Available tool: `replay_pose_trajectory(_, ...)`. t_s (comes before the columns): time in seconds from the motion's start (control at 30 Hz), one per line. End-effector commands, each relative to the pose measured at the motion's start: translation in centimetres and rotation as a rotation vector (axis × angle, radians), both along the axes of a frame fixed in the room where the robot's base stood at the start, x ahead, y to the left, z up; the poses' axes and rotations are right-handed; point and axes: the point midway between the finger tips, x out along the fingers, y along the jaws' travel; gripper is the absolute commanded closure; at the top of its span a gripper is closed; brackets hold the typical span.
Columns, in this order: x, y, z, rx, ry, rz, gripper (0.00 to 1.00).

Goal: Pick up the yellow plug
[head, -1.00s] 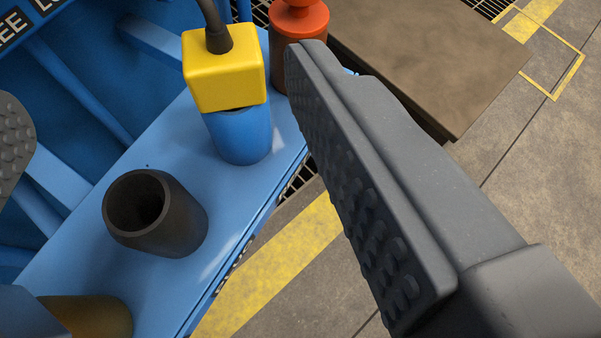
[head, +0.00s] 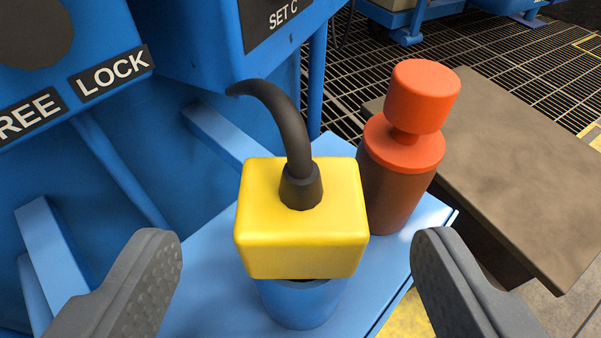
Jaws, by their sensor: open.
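The yellow plug (head: 300,232) is a block with rounded edges and a black curved cable (head: 286,118) rising from its top. It sits on a blue cylindrical socket (head: 300,303) on a blue shelf. My gripper (head: 290,255) is open, with one grey finger to the left of the plug and the other to the right. Both fingers are apart from the plug, with a wider gap on the left. The finger pads are studded. The plug's underside is hidden.
A red-orange knobbed plug (head: 412,110) stands in a brown cylinder (head: 395,190) close behind the yellow plug, to the right. A blue panel (head: 90,50) with FREE and LOCK labels rises at left. A brown slab (head: 530,170) lies at right beside floor grating (head: 500,60).

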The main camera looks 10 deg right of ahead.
Motion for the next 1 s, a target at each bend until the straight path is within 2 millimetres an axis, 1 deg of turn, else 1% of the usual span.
replay_pose_trajectory(0.17,0.8,-0.2,-0.6,0.001,0.003,0.001,0.33)
replay_pose_trajectory(0.27,1.7,-0.5,-1.2,0.001,0.003,0.001,0.33)
replay_pose_trajectory(0.4,3.5,-0.9,-1.9,-0.001,0.001,0.0,0.33)
replay_pose_trajectory(0.5,4.2,-1.1,-2.3,-0.001,0.005,0.001,0.33)
replay_pose_trajectory(0.6,4.5,-1.1,-2.3,-0.001,0.005,0.001,0.33)
replay_pose_trajectory(0.77,4.6,-1.1,-2.2,0.0,0.005,0.0,0.33)
replay_pose_trajectory(0.8,4.6,-1.1,-2.2,0.0,0.004,0.001,0.38)
replay_pose_trajectory(0.87,4.6,-1.1,-2.2,0.0,0.004,0.001,0.55)
replay_pose_trajectory(0.9,4.6,-1.1,-2.2,0.0,0.004,0.001,0.66)
replay_pose_trajectory(0.97,4.6,-1.1,-2.2,0.0,0.004,0.001,0.82)
replay_pose_trajectory(1.0,4.6,-1.1,-2.2,0.0,0.004,0.001,0.82)
